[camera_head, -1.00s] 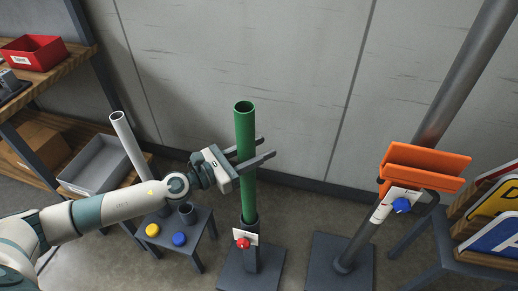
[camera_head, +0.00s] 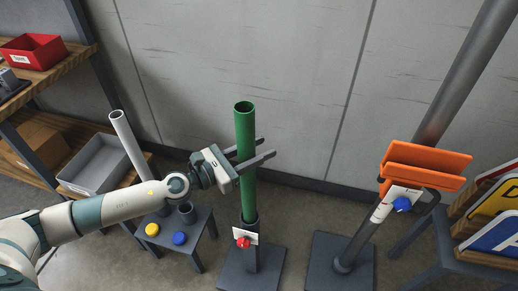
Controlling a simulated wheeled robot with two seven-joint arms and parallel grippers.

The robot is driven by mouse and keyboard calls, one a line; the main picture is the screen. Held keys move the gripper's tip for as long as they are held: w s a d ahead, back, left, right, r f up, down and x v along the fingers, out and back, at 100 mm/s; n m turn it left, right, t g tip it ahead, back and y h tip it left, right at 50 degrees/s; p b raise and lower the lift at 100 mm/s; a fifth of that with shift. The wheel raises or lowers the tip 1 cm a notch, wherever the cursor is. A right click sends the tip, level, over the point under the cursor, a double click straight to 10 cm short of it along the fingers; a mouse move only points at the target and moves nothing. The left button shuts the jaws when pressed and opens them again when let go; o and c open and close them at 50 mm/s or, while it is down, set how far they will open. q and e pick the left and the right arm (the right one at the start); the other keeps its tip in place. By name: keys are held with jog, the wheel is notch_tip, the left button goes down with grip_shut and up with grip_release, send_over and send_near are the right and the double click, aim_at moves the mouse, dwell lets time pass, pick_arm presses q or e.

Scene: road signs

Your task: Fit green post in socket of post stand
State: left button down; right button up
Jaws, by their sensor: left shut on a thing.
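The green post (camera_head: 245,135) stands upright in the middle of the view, with its open top end showing. My left gripper (camera_head: 254,153) comes in from the left and is shut on the post at about mid-height. The post's lower end is inside the socket of the dark post stand (camera_head: 250,221). How deep it sits is hidden. A red knob (camera_head: 243,243) and a white label are on the front of the socket. The stand's flat base (camera_head: 251,272) rests on the floor. My right gripper is not in view.
A small table (camera_head: 207,223) at left holds a yellow knob (camera_head: 152,230), a blue knob (camera_head: 180,239) and a white tube (camera_head: 128,140). Signs (camera_head: 495,235) lean at far right. A wall is behind.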

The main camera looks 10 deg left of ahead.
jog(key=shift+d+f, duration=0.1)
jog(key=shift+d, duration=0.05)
pick_arm(q)
jog(key=c, duration=1.1)
grip_release()
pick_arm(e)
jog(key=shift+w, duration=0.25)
pick_arm(q)
jog(key=shift+f, duration=0.1)
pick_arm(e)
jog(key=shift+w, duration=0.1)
